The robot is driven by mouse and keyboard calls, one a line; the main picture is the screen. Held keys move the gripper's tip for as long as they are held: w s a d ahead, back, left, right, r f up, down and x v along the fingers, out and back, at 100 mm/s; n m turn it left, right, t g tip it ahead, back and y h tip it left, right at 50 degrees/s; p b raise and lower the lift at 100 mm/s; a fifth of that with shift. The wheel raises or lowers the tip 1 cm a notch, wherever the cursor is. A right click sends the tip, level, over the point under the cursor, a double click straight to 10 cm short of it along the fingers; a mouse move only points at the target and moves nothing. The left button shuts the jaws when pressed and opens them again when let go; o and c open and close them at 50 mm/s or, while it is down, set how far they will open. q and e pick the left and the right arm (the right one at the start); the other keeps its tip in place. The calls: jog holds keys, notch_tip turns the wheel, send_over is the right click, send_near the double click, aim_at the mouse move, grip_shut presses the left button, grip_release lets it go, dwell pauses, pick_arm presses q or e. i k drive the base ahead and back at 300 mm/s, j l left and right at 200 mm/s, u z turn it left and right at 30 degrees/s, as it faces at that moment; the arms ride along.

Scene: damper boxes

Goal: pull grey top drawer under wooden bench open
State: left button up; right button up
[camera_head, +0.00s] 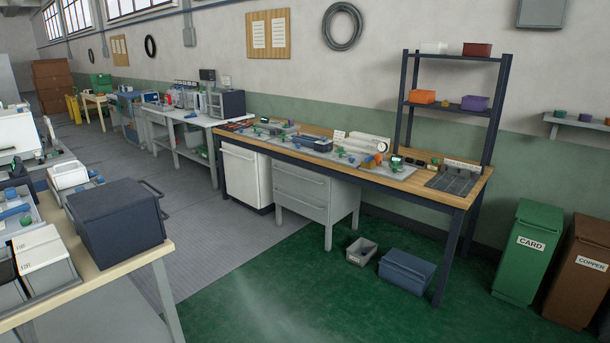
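The wooden bench (440,193) stands against the far wall, right of the middle, on dark legs. Under it is a grey drawer unit (314,206) on short legs. Its top drawer (301,181) looks shut, with its front in line with the drawer front below. A bar handle runs along the top of that front. A white cabinet (245,176) stands just left of the unit. Neither of my grippers shows in this view.
A table with a dark lidded box (117,222) is at the near left. A small grey bin (361,250) and a blue-grey crate (407,270) lie on the floor right of the drawers. Green and brown bins stand at the right. The green floor (290,290) before the bench is clear.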

aim_at(314, 172)
jog(key=i, duration=4.1)
jog(key=i+z, duration=0.2)
jog(key=i, duration=0.25)
jog(key=i+j+z, duration=0.15)
jog(key=i, duration=0.3)
jog(key=i+j+z, duration=0.2)
jog(key=i, duration=0.2)
